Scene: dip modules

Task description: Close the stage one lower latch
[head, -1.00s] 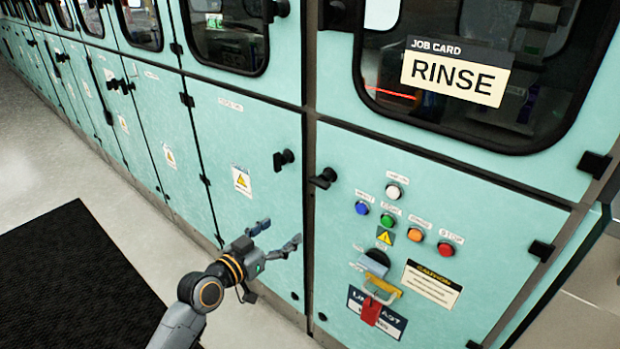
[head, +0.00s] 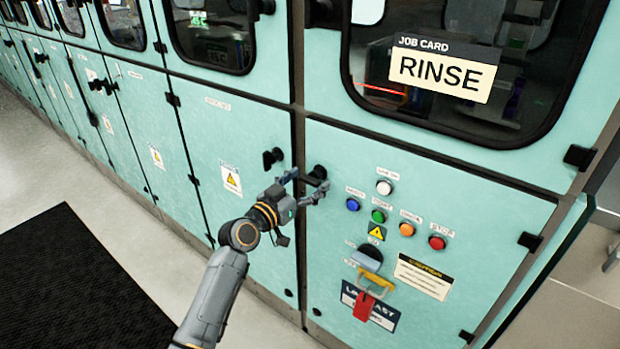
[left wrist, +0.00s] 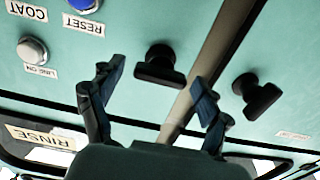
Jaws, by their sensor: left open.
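Two black latch handles stand on the lower cabinet doors, one on each side of a vertical seam. The right latch (head: 318,173) is on the control panel door under the RINSE window; the left latch (head: 272,158) is on the plain door. I cannot read which is stage one. My left gripper (head: 308,182) is open at the right latch, partly covering it. In the left wrist view, turned upside down, the right latch (left wrist: 160,66) lies between the spread fingers (left wrist: 155,88), and the left latch (left wrist: 257,95) lies outside them. Contact is not clear. My right gripper is not in view.
Coloured buttons (head: 378,216) and a red-tagged lockout (head: 370,285) are on the panel right of the gripper. Windowed upper doors (head: 450,75) lie above. A dark mat (head: 70,290) lies on the open floor at left.

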